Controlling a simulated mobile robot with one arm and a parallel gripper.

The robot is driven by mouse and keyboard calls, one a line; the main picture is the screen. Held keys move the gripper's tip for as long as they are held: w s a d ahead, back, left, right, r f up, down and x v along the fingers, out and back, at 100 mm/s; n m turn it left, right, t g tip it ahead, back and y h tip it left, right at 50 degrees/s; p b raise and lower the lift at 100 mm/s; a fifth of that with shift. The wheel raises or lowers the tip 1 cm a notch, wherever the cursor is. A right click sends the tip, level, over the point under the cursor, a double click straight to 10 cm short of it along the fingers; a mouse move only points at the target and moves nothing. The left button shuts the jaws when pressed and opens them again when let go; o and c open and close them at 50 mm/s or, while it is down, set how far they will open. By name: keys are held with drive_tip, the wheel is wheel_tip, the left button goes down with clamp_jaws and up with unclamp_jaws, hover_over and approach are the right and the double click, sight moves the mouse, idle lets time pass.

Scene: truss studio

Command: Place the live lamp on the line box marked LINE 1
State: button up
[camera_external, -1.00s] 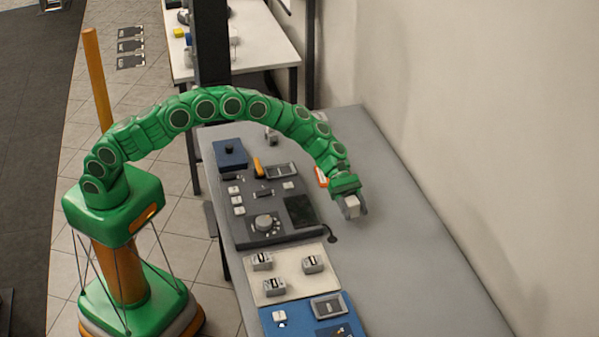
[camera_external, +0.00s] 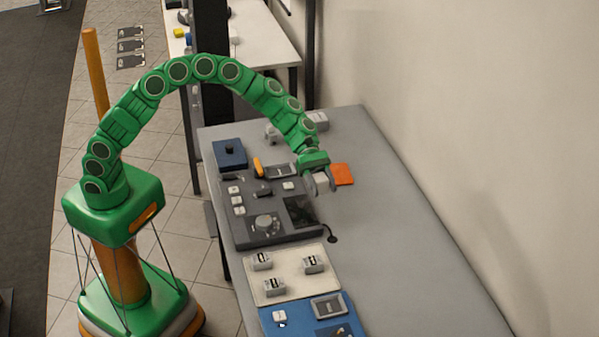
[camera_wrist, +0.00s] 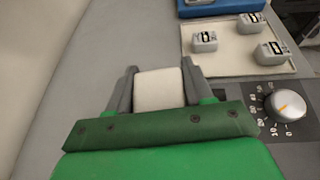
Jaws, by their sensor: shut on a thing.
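My gripper (camera_external: 320,184) is raised over the table, near the back right edge of the dark control panel. It is shut on a pale block (camera_wrist: 159,90), which I take to be the lamp; no glow shows on it. The block also shows in the outside view (camera_external: 322,183). Three grey boxes with dark-and-white labels stand on a cream board: one at left (camera_external: 261,261), one at right (camera_external: 312,264), one in front (camera_external: 274,287). The wrist view shows them ahead of my fingers (camera_wrist: 204,41). Their labels are too small to read, so I cannot tell which is LINE 1.
The dark control panel (camera_external: 250,240) has a dial (camera_wrist: 285,105) and several switches. The cream board (camera_external: 296,292) lies between it and a blue panel (camera_external: 300,325). An orange square (camera_external: 342,174) lies right of my gripper. The grey table (camera_external: 400,260) is clear on its right side.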

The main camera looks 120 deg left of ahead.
drive_tip(key=shift+s+d+r, duration=0.2)
drive_tip(key=shift+s+r, duration=0.05)
drive_tip(key=shift+s, duration=0.3)
drive_tip(key=shift+s+d+r, duration=0.15)
drive_tip(key=shift+s+r, duration=0.15)
drive_tip(key=shift+s, duration=0.25)
drive_tip(key=shift+s+d+r, duration=0.2)
drive_tip(key=shift+s+r, duration=0.05)
drive_tip(key=shift+s, duration=0.3)
